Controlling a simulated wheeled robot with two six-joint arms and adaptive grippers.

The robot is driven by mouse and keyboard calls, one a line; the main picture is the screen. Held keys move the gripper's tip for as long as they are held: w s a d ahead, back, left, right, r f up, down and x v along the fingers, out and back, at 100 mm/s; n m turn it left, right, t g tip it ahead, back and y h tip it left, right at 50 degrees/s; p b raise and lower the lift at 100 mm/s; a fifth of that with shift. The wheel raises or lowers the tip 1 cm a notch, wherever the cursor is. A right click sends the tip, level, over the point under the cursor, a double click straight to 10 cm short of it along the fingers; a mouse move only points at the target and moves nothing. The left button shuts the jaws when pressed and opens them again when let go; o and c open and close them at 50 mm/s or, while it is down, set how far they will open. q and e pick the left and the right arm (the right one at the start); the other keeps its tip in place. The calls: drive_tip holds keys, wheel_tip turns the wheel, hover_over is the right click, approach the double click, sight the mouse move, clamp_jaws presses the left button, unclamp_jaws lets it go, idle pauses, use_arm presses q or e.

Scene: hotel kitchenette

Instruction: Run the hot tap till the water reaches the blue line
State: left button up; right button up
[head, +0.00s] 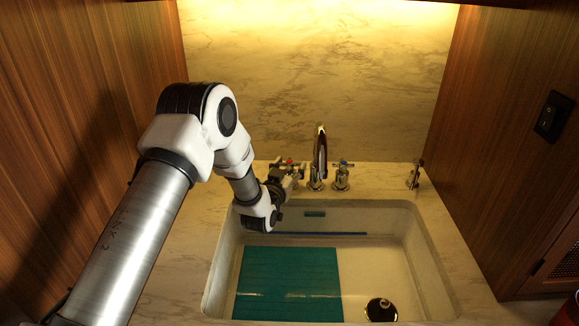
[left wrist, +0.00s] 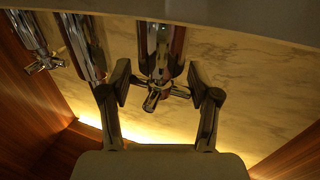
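The hot tap (head: 290,162), with a red mark on top, stands left of the chrome spout (head: 320,152) and is partly hidden by my left gripper (head: 284,178). In the left wrist view, the cross-shaped handle of the hot tap (left wrist: 158,94) sits between the two fingers of my left gripper (left wrist: 160,88). The fingers are open, one on each side, with gaps showing. The blue line (head: 320,234) runs along the back wall of the sink basin (head: 432,265). I see no stream under the spout, and cannot tell the water level. My right gripper is not in view.
The other tap (head: 342,174) stands close right of the spout. A small chrome fitting (head: 415,174) is farther right. A teal panel (head: 287,280) lies in the basin, left of the dark drain (head: 380,309). Wooden walls (head: 510,140) close in both sides.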

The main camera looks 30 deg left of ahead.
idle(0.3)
use_arm(q)
drive_tip(key=shift+d+f+n+y+b, duration=0.1)
drive_tip(key=shift+n+y+b, duration=0.55)
drive_tip(key=shift+y, duration=0.35)
drive_tip(key=n+g+y+b, duration=0.1)
drive_tip(key=n+y, duration=0.1)
drive_tip(key=y, duration=0.1)
drive_tip(key=shift+w, duration=0.1)
drive_tip(key=n+g+y+b, duration=0.1)
drive_tip(key=n+g+y, duration=0.1)
drive_tip(key=y, duration=0.1)
drive_tip(key=shift+n, duration=0.25)
drive_tip(key=shift+n+g+y+b, duration=0.35)
drive_tip(key=shift+n+g+y, duration=0.85)
drive_tip(key=shift+g+y, duration=0.3)
drive_tip(key=o, duration=1.1)
drive_tip(key=shift+a, duration=0.25)
